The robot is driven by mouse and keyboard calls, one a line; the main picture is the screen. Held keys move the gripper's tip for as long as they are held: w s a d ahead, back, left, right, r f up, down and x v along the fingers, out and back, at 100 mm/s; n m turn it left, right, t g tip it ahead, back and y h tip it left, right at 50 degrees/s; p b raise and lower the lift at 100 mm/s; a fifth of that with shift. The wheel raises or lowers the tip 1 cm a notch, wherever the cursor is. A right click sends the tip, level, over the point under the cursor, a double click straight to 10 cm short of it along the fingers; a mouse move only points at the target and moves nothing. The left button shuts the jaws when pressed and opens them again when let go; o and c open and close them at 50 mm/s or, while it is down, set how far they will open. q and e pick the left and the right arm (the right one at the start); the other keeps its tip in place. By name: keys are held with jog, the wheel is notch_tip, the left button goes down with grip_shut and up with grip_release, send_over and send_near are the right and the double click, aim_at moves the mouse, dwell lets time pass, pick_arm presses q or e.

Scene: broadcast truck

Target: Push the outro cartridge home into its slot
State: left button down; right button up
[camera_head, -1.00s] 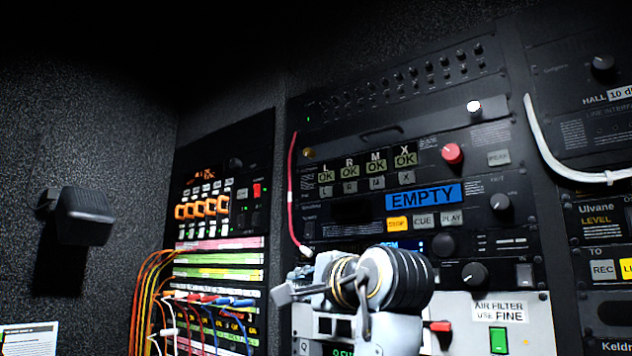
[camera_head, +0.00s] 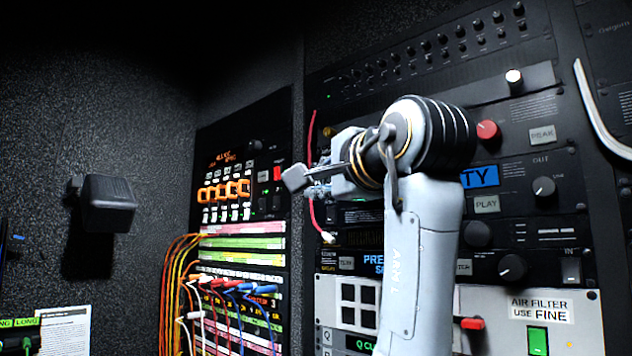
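I cannot make out the outro cartridge.
A patch bay (camera_head: 240,262) with many coloured cables stands to the left. Knobs, including a red one (camera_head: 487,130), stick out at right. A black box (camera_head: 107,203) is mounted on the left wall.

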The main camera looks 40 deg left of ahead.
pick_arm(q)
jog(key=w+p, duration=0.1)
jog(key=w, duration=0.2)
jog(key=shift+w+d+r+p, duration=0.1)
jog(key=shift+w+r+p, duration=0.1)
jog(key=shift+p, duration=0.1)
jog(key=shift+w+d+f+p, duration=0.15)
jog(key=shift+w+p, duration=0.25)
jog(key=shift+w, duration=0.6)
dwell(0.8)
jog(key=shift+w+p, duration=0.45)
jog(key=shift+w, duration=0.6)
jog(key=shift+w+d, duration=0.1)
jog(key=shift+w, duration=0.95)
jog(key=c, duration=1.3)
grip_release()
jog(key=shift+o, duration=0.2)
